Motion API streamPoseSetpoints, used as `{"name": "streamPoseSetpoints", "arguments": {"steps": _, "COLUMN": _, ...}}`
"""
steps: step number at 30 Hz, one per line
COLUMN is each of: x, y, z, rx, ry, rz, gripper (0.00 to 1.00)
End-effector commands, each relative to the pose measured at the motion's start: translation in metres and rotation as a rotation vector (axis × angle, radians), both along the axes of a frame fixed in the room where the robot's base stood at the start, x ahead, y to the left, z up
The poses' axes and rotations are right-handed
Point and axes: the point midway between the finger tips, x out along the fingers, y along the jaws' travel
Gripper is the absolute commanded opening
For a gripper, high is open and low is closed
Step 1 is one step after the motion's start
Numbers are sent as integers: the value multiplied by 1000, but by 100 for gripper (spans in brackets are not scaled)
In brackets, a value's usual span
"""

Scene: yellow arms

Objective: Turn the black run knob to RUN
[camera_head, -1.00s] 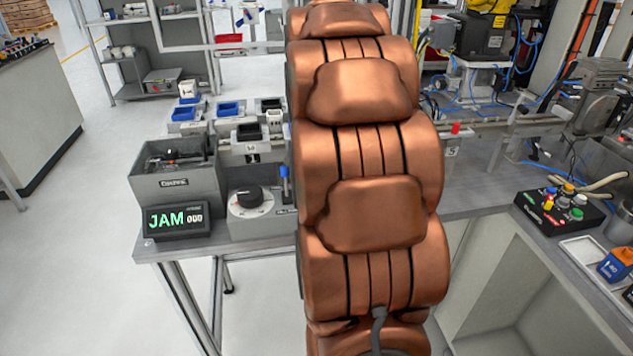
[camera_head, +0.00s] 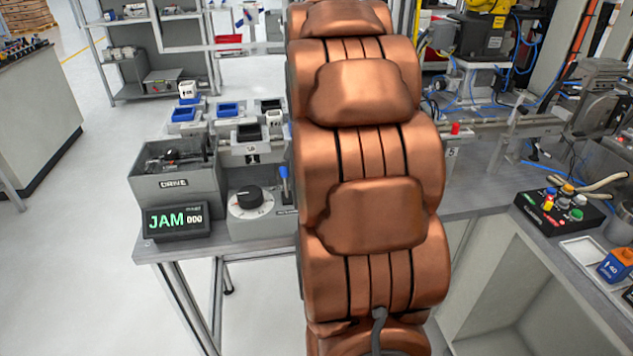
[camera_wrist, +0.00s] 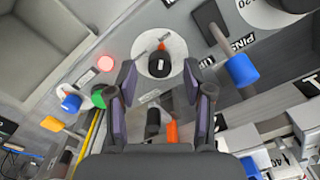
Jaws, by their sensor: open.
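In the wrist view a black knob (camera_wrist: 160,67) sits on a round white plate (camera_wrist: 178,47), with an orange-red mark at the plate's upper edge. My gripper (camera_wrist: 159,76) is open, with one dark finger on each side of the knob as seen from the wrist. I cannot tell whether either finger touches it. In the head view my copper-coloured arm hides this knob and my gripper. A display (camera_head: 177,221) on the bench's left front corner reads JAM with digits beside it.
Another black knob on a numbered white dial (camera_head: 250,203) stands right of the display, beside a blue-tipped lever (camera_head: 284,178). The lever's blue tip (camera_wrist: 242,70) is right of my gripper. A red light (camera_wrist: 105,63) and green button (camera_wrist: 98,97) lie left. A grey bin (camera_head: 174,185) stands behind the display.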

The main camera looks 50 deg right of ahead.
Motion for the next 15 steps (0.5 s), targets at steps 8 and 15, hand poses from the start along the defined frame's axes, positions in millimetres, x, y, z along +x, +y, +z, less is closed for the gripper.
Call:
{"name": "streamPoseSetpoints", "arguments": {"steps": 8, "x": 1, "y": -1, "z": 40, "rx": -3, "ry": -3, "rz": 0, "gripper": 51}}
{"name": "streamPoseSetpoints", "arguments": {"steps": 15, "x": 0, "y": 0, "z": 72, "rx": 0, "ry": -1, "rz": 1, "gripper": 51}}
